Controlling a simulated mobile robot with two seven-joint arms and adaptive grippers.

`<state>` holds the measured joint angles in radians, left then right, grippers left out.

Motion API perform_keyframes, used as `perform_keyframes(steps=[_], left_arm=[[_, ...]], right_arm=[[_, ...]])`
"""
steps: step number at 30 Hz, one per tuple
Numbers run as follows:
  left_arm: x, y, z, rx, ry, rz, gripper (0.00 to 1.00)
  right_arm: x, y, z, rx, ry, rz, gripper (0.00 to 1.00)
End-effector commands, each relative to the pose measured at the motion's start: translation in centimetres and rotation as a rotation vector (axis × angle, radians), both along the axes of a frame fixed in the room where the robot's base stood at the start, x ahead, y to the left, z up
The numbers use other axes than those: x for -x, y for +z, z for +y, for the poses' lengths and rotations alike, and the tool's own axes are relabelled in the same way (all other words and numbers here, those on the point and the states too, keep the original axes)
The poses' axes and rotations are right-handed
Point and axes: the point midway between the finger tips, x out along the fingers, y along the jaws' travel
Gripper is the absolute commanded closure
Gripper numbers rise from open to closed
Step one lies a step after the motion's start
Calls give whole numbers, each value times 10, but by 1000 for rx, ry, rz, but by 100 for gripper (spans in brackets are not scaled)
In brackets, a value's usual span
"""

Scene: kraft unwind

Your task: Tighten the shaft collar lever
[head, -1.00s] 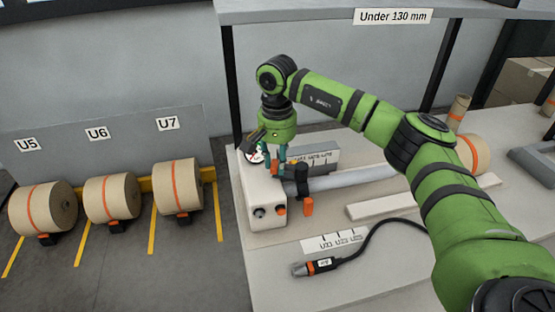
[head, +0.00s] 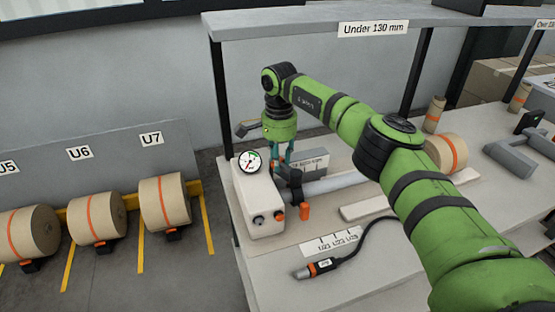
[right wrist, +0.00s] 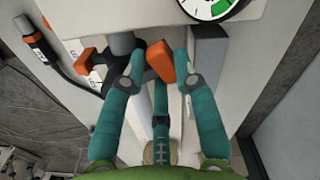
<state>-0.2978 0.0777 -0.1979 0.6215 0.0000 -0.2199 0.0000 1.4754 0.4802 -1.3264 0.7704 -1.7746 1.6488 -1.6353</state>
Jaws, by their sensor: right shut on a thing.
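The dark shaft collar (head: 294,178) sits on the end of the grey shaft (head: 335,183), beside the white box with a gauge. In the right wrist view the collar (right wrist: 112,72) shows with an orange lever (right wrist: 160,61). My right gripper (head: 282,168) reaches down at the collar. Its teal fingers (right wrist: 158,75) are shut on the orange lever. The fingers hide part of the collar in the head view. A second orange piece (head: 304,211) hangs below the collar. My left gripper is not in view.
The white box (head: 260,205) with a round gauge (head: 250,162) stands close left of the gripper. An air hose tool (head: 316,267) lies at the table's front. A label strip (head: 333,242) and a pale bar (head: 365,207) lie nearby.

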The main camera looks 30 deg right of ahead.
Motion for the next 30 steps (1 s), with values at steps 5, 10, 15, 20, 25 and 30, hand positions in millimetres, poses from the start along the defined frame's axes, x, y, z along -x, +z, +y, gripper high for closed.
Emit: perform_keyframes(steps=[5, 10, 15, 20, 25, 30], left_arm=[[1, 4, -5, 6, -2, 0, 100], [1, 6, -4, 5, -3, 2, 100], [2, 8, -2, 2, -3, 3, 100], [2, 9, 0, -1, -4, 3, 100], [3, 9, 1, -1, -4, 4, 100], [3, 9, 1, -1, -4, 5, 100]], right_arm=[[-3, 2, -9, -3, -159, -2, 100], [-4, 2, -17, -3, -284, -3, 100], [-4, 2, -22, -4, -378, -3, 100], [-4, 2, -25, -5, -432, -3, 100], [-3, 2, -27, -5, -462, -3, 100], [-4, 2, -27, -5, -472, -3, 100]])
